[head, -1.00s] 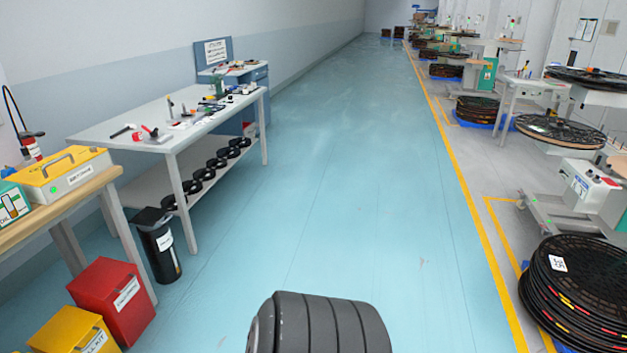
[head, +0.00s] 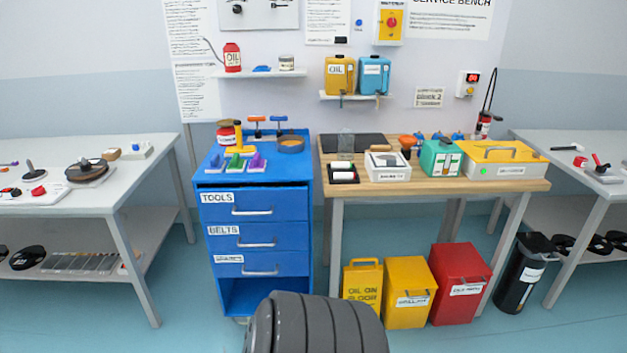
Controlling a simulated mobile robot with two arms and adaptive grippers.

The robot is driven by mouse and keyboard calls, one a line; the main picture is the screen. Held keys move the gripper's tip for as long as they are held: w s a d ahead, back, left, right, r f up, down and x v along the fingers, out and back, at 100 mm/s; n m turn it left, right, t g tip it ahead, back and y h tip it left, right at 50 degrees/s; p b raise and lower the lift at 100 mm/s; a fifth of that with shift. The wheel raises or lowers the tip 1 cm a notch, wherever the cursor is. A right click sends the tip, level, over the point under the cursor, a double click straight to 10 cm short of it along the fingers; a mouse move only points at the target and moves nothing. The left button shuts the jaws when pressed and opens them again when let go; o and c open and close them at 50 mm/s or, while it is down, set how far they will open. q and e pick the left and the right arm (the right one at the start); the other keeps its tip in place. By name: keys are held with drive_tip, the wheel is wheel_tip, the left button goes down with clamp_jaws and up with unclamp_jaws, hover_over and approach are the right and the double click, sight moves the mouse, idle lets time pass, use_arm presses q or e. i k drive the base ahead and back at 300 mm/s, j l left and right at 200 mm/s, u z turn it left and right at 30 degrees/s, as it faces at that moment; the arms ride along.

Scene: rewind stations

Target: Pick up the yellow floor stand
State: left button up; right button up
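The yellow floor stand (head: 362,286), lettered "OIL ON FLOOR", stands upright on the floor under the front left of the wooden bench. It is right of the blue drawer cabinet and close beside a yellow spill-kit box; I cannot tell whether they touch. Its lowest part is partly hidden by a dark grey ribbed shape at the bottom of the picture. Neither of my grippers is in view.
The yellow box (head: 408,288) and a red bin (head: 460,285) stand right of the stand. A black bin (head: 522,275) is further right. The blue cabinet (head: 255,235) is left. The wooden bench (head: 440,190) overhangs the stand.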

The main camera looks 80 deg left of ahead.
sight(364, 283)
drive_tip(key=u, duration=2.35)
drive_tip(key=i+l+u, duration=0.15)
drive_tip(key=u, duration=0.35)
